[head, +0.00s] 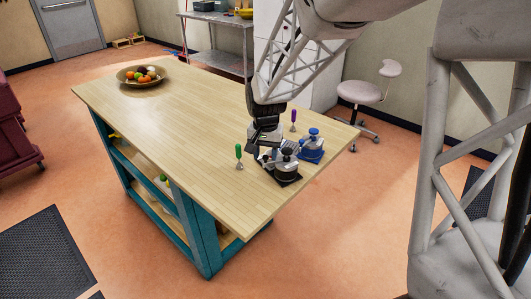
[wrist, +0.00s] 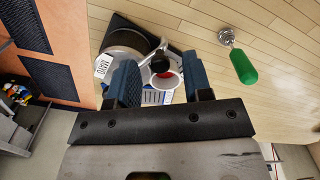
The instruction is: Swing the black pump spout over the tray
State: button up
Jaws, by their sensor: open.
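A grey-and-black pump unit (head: 286,163) stands on a dark tray (head: 288,181) near the right end of the wooden table. In the wrist view, its black spout-like part (wrist: 159,62) and a white ring-shaped part show between my fingers. The dark tray (wrist: 127,21) lies beneath. My gripper (head: 262,152) is low over the tray, at the unit's left. In the wrist view, my gripper (wrist: 161,85) is open, with its blue fingers apart on either side of these parts. I cannot tell whether a finger touches them. The fingers hide part of the unit.
A blue unit (head: 311,147) stands just behind. A green-handled tool (head: 239,154) stands close on the left, and a purple-handled one (head: 293,117) stands behind. A fruit bowl (head: 141,78) is at the far left. The middle of the table (head: 185,125) is clear.

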jog(key=shift+f, duration=0.2)
grip_shut()
